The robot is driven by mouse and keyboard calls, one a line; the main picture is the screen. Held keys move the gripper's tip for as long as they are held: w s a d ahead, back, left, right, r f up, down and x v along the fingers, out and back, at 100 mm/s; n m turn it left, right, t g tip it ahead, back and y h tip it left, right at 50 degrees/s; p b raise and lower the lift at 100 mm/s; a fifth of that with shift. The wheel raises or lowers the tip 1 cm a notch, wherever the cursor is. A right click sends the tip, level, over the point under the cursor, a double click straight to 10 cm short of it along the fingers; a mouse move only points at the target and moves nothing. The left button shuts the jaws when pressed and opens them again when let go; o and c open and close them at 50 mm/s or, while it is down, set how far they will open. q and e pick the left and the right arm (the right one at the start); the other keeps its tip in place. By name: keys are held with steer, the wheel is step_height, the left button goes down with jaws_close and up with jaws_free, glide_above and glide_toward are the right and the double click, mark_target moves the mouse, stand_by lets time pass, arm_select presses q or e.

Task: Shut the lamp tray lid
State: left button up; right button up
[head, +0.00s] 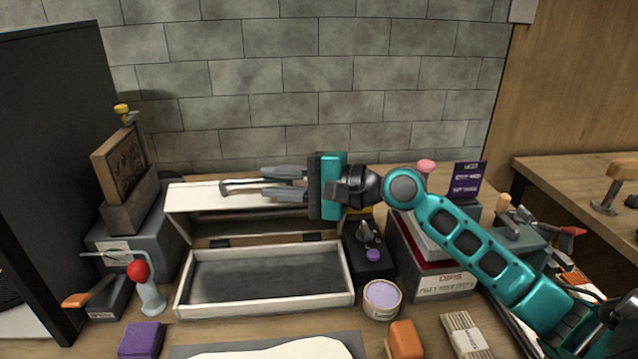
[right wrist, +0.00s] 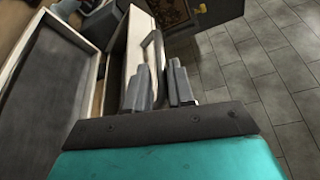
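The lamp tray (head: 351,285) is a shallow cream box with a dark grey inside, standing open and empty on the bench. Its cream lid (head: 195,199) is raised at the back, above dark hinges along the rear edge. A grey bar handle (head: 232,187) is on the lid. My right gripper (head: 262,182) reaches in from the right behind the raised lid's top, its fingers apart near the handle. In the right wrist view the handle (right wrist: 154,48) rises beside and partly between the fingers (right wrist: 163,75); contact is unclear. My left gripper is out of view.
A lilac tub (head: 382,299) and a black stand (head: 370,262) are close to the tray's right side. A lamp-like holder with a red ball (head: 138,270) stands at its left. A purple block (head: 141,340) and a grey mat (head: 355,344) lie in front. A brick wall is behind.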

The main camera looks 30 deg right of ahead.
steer(key=b+v, duration=0.1)
steer(key=v, duration=1)
steer(key=shift+s+d, duration=0.1)
steer(key=shift+s, duration=0.05)
steer(key=shift+c, duration=0.3)
